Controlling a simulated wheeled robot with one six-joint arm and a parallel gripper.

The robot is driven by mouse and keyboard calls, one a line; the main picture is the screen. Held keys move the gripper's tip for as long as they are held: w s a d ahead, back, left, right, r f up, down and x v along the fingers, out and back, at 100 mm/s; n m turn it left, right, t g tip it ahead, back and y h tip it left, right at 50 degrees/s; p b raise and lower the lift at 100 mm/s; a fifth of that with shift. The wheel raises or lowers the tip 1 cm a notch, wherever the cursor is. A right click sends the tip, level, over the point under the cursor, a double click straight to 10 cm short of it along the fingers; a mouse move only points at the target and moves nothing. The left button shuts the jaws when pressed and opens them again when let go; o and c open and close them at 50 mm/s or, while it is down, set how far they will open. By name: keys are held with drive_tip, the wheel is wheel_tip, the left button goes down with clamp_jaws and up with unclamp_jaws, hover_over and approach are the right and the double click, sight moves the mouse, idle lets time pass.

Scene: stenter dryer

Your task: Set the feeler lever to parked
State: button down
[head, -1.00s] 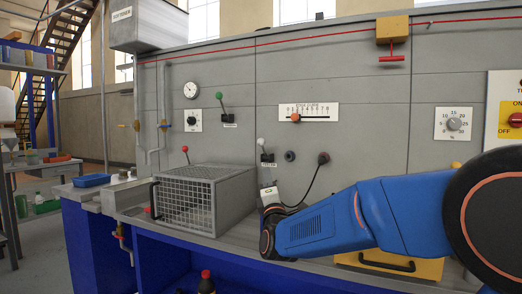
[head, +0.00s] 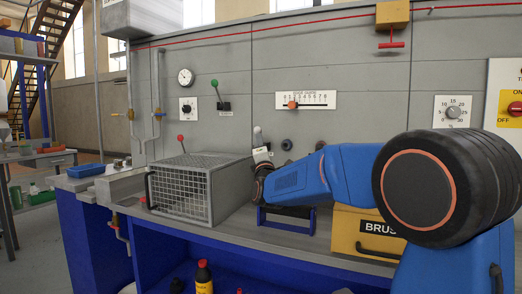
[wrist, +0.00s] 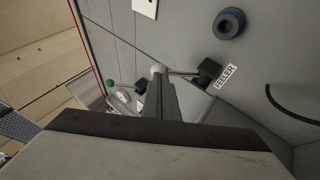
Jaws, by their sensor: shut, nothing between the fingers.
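The feeler lever shows in the wrist view as a thin rod with a white ball knob (wrist: 157,70), running from a black base (wrist: 208,72) on the grey panel. The FEELER label (wrist: 226,77) is beside that base. In the head view the pale knob (head: 257,130) shows just above my gripper (head: 260,150), which hides most of the lever. My gripper is shut and empty. In the wrist view its fingertips (wrist: 163,84) are right beside the knob and rod; I cannot tell if they touch.
A wire-mesh box (head: 181,192) stands on the bench left of my gripper. A green-knobbed lever (head: 215,88), a red-knobbed lever (head: 181,142) and a scale with an orange slider (head: 292,105) are nearby. A yellow box (head: 350,225) sits at right beneath my arm.

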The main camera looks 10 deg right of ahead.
sight(260, 130)
drive_tip(key=shift+x, duration=0.8)
drive_tip(key=shift+r, duration=0.1)
drive_tip(key=shift+w+d+r+m+g, duration=0.1)
drive_tip(key=shift+w+r+m+g, duration=0.05)
drive_tip(key=shift+r+m+g, duration=0.3)
drive_tip(key=shift+w+d+r+m+g, duration=0.25)
drive_tip(key=shift+w+r+m+g, duration=0.05)
drive_tip(key=shift+r+m+g, duration=0.25)
drive_tip(key=shift+w+d+r, duration=0.2)
drive_tip(key=shift+w+r, duration=0.1)
drive_tip(key=shift+r, duration=0.05)
drive_tip(key=shift+h, duration=0.4)
